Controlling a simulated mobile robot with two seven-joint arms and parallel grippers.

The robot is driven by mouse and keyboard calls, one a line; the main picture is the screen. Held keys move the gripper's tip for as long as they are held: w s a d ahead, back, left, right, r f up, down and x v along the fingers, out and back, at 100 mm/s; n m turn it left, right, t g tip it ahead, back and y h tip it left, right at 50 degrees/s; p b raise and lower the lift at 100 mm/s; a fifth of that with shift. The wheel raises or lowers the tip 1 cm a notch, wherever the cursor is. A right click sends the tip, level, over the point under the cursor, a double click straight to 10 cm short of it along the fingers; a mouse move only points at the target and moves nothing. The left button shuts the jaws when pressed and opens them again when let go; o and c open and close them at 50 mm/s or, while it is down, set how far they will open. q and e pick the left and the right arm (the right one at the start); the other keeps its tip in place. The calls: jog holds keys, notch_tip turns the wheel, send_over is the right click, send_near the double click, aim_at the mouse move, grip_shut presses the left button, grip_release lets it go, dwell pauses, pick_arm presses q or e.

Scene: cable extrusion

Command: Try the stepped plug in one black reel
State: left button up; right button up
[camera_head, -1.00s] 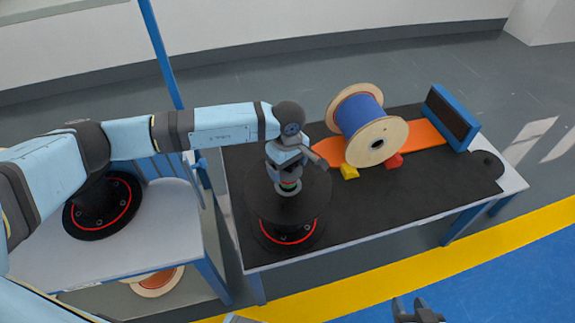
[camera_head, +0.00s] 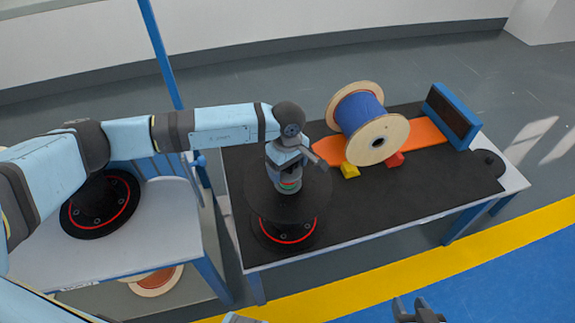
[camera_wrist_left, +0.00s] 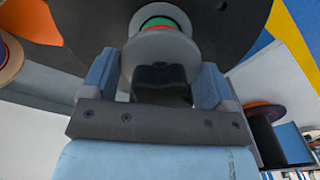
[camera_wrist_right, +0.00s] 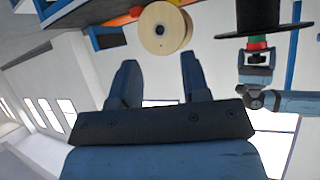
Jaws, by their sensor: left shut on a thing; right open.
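The stepped plug (camera_wrist_left: 160,55) has a grey body with green and red bands; it also shows in the head view (camera_head: 289,185). My left gripper (camera_head: 288,168) is shut on it, with a finger on each side in the left wrist view (camera_wrist_left: 155,78). The plug points down at the centre of the upright black reel (camera_head: 262,200) on the dark-topped table. The red band sits close to the top flange; how far the tip is inside is hidden. Another black reel (camera_head: 75,222) stands on the left table. My right gripper (camera_wrist_right: 158,80) is open and empty, away from the table.
A wooden reel with blue cable (camera_head: 362,115) lies on its side on an orange strip (camera_head: 425,132), with yellow (camera_head: 350,171) and red (camera_head: 394,160) wedges by it. A blue-framed dark panel (camera_head: 452,116) stands at the right end. The table's front (camera_head: 400,212) is clear.

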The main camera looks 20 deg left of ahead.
aim_at(287, 174)
pick_arm(q)
jog(key=shift+f, duration=0.2)
jog(key=shift+f+b, duration=1.05)
jog(key=shift+f, duration=0.15)
jog(key=shift+f, duration=0.2)
jog(key=o, duration=0.9)
